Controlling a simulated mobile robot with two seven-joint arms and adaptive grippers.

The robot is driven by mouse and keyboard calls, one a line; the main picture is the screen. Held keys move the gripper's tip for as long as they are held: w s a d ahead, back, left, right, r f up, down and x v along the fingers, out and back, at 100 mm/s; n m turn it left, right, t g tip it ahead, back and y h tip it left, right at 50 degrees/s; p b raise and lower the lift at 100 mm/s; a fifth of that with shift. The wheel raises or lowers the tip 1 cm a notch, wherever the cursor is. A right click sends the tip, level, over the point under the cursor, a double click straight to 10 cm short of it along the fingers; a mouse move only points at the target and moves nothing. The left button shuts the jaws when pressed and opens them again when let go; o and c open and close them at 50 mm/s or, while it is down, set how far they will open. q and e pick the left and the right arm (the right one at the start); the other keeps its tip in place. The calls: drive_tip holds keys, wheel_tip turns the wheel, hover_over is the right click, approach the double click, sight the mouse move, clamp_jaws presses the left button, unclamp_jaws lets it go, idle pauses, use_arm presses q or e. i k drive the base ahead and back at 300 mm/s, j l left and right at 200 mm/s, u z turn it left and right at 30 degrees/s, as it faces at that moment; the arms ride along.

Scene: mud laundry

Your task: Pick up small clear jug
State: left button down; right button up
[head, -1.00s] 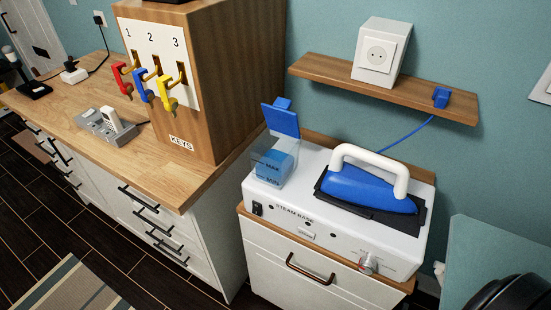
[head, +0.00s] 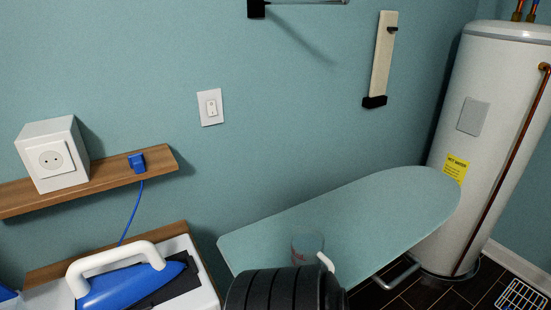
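A small clear jug (head: 307,243) stands on the teal ironing board (head: 390,205), near the board's left end. It is see-through with faint reddish marks, and a white curved piece (head: 326,262) shows at its lower right, perhaps its handle. Its lower part is hidden behind a dark ribbed cylinder in the foreground, which looks like part of my own arm. Neither gripper's fingers show in the head view.
A blue and white iron (head: 135,282) rests on a white steam base at the lower left. A wooden shelf (head: 110,180) with a white socket box (head: 52,155) is above it. A white water heater (head: 490,140) stands at the right. Most of the board is clear.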

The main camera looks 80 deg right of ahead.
sight(308, 243)
drive_tip(key=z, duration=2.85)
drive_tip(key=u, duration=0.45)
drive_tip(key=j+u, duration=0.1)
drive_tip(key=u, duration=0.75)
drive_tip(key=i+u, duration=0.1)
drive_tip(key=u, duration=0.75)
drive_tip(key=z, duration=1.85)
